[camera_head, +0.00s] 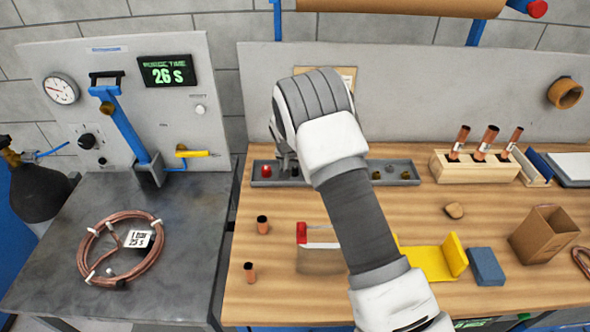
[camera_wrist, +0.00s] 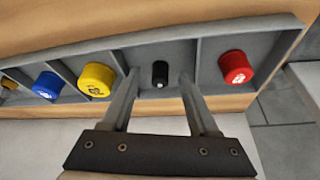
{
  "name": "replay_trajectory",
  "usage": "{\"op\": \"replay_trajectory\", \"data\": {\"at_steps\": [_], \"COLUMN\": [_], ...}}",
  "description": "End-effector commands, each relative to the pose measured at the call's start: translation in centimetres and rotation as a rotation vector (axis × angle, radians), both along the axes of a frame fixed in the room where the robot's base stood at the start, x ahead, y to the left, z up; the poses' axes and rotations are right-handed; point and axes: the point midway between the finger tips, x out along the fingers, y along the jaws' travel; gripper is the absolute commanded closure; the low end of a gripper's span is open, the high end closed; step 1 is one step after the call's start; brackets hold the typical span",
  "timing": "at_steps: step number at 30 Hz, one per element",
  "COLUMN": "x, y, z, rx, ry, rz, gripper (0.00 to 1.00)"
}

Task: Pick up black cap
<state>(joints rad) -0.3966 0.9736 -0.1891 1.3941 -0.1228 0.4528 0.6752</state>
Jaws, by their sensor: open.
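The black cap (camera_wrist: 160,73) is a small dark cylinder in one compartment of the grey tray (camera_wrist: 215,38). In the wrist view it shows between the two fingertips of my gripper (camera_wrist: 158,80), with a gap on each side. My gripper is open and empty. In the head view my gripper (camera_head: 285,163) is at the left part of the tray (camera_head: 335,182), and the hand and arm hide part of it.
In the wrist view a red cap (camera_wrist: 235,67) lies in the compartment to the right. A yellow cap (camera_wrist: 97,79) and a blue cap (camera_wrist: 48,85) lie to the left. Thin walls divide the compartments. A wooden block (camera_head: 475,168) with copper tubes stands at the right.

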Motion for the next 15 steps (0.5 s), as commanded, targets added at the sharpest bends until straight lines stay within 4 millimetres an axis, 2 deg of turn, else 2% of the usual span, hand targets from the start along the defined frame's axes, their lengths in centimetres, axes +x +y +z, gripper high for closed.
{"op": "replay_trajectory", "data": {"at_steps": [6, 15], "x": [0.05, 0.03], "y": [0.01, 0.00], "z": [-0.04, -0.02], "rx": [0.001, 0.000], "ry": [-0.001, -0.001], "rz": [-0.001, -0.001], "gripper": [0.40, 0.94]}}
